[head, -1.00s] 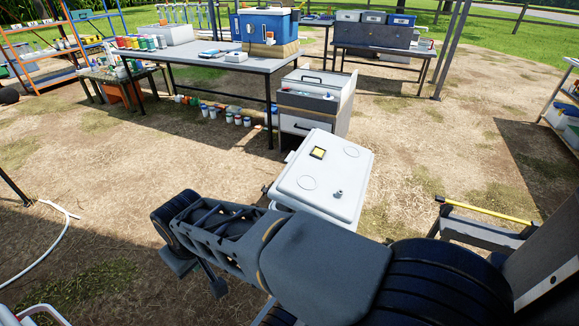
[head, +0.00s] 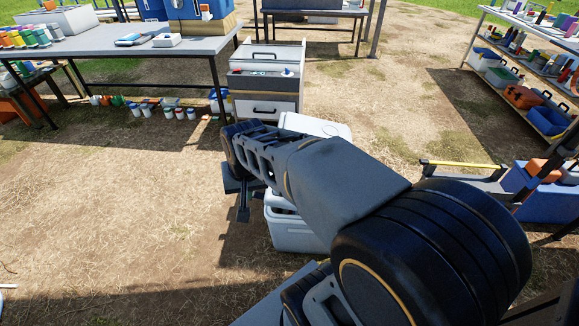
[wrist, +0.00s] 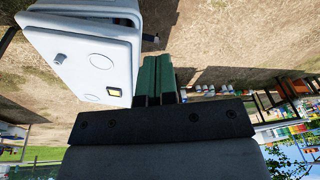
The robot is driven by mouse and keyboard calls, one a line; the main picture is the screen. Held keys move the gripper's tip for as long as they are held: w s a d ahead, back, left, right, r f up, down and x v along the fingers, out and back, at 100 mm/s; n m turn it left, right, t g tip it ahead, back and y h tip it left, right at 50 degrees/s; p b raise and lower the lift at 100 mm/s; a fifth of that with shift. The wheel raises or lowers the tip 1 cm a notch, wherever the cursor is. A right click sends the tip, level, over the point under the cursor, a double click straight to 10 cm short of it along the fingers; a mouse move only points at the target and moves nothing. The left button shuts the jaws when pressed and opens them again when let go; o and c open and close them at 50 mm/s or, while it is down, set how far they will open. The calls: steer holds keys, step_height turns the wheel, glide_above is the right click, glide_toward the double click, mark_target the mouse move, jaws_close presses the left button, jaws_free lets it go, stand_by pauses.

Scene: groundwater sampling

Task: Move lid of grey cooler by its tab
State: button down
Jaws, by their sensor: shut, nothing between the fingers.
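The pale grey cooler (head: 292,228) stands on the ground, largely hidden behind my arm in the head view. Part of its lid (head: 318,124) shows above my arm. In the wrist view, the lid (wrist: 95,35) fills the upper left, with two round marks, a small knob and a yellow-and-black square (wrist: 114,92). A small dark piece sticks out from the lid's edge near the fingertips; I cannot tell whether it is the tab. My gripper (head: 243,213) points down at the cooler's left side. Its green fingers (wrist: 154,62) are shut and empty, beside the lid's edge.
A grey cabinet (head: 264,104) with a drawer stands behind the cooler. A long table (head: 150,57) is at the back left, with jars beneath. A loaded shelf (head: 530,75) and a blue box (head: 545,195) stand at the right. The ground at left is clear.

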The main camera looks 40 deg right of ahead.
steer(key=w+d+f+m, duration=0.2)
steer(key=w+d+m, duration=0.8)
steer(key=d+m, duration=0.1)
steer(key=w+d+f+m+y, duration=0.1)
steer(key=w+d+f+m, duration=0.1)
steer(key=d+f+m, duration=0.35)
steer(key=w+d+f+m+y, duration=0.1)
steer(key=w+d+f+m, duration=0.15)
steer(key=d+m, duration=0.45)
steer(key=shift+n+g, duration=0.3)
steer(key=shift+n, duration=0.45)
steer(key=b+x, duration=0.1)
steer(key=x, duration=0.2)
steer(key=b+x, duration=0.2)
steer(key=x, duration=0.1)
steer(key=b+x, duration=0.1)
steer(key=x, duration=0.3)
steer(key=shift+w+d+f, duration=0.15)
steer(key=shift+w+d, duration=0.05)
steer(key=shift+d, duration=0.05)
steer(key=shift+w+a+f+b, duration=0.1)
steer(key=shift+w+f+b, duration=0.05)
steer(key=shift+f+b, duration=0.45)
steer(key=shift+f, duration=0.1)
